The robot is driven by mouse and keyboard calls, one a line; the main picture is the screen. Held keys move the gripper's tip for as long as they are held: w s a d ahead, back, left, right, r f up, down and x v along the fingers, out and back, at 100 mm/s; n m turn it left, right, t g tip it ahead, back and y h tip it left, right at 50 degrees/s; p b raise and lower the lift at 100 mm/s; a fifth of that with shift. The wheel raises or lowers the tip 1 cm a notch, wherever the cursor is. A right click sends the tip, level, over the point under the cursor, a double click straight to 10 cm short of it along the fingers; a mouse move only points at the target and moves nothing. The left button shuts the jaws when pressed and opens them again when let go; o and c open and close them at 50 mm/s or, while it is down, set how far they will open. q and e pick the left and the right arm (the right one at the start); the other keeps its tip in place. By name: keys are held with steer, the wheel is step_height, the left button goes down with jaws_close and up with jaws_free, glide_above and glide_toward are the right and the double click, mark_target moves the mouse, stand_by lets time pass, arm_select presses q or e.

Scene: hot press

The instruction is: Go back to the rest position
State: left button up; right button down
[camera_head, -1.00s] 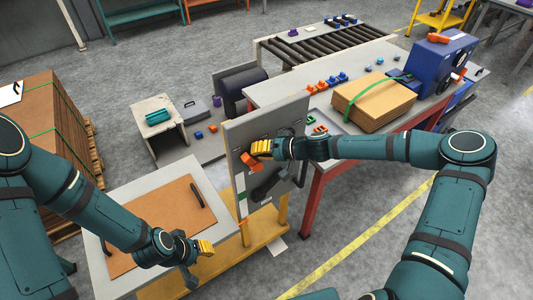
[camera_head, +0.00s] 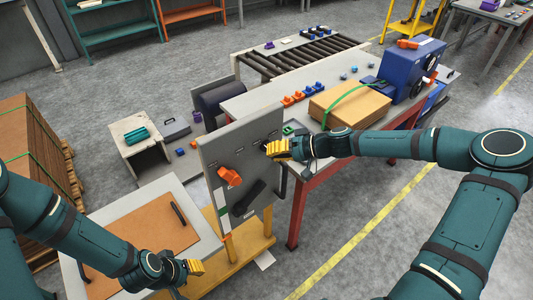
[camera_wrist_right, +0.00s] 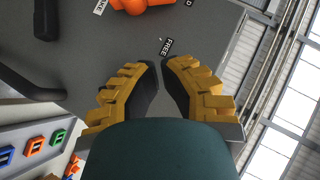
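My right gripper (camera_head: 278,150) is at the upper right part of the grey upright panel (camera_head: 262,195), apart from the orange knob (camera_head: 230,176) on its face. In the right wrist view its two yellow fingers (camera_wrist_right: 162,66) stand apart with nothing between them. The panel and part of the orange knob (camera_wrist_right: 145,5) show beyond them, beside a FREE label. My left gripper (camera_head: 188,270) is low in the head view, near the front edge of the hot press table. Its fingers are too small and overlapped to judge their opening.
A black lever (camera_head: 249,198) is on the panel. A brown board with a black handle (camera_head: 179,214) lies on the left table. The red-legged workbench (camera_head: 238,101) at right carries a cardboard stack (camera_head: 350,104) and a blue machine (camera_head: 411,68). Open floor (camera_head: 350,200) lies in front.

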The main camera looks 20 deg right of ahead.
stand_by(0.4)
steer(key=s+a+f+g+h+b, duration=0.25)
steer(key=s+a+f, duration=0.4)
steer(key=f, duration=0.45)
steer(key=s+a+f+g+h+b, duration=0.25)
steer(key=s+a+f, duration=0.35)
steer(key=s+f, duration=0.3)
steer(key=s+d+f+h+b, duration=0.2)
steer(key=s+f, duration=0.3)
steer(key=shift+s+d+f+m+h+b, duration=0.2)
steer(key=shift+f+m+h+b, duration=0.1)
steer(key=shift+f+m+b, duration=0.1)
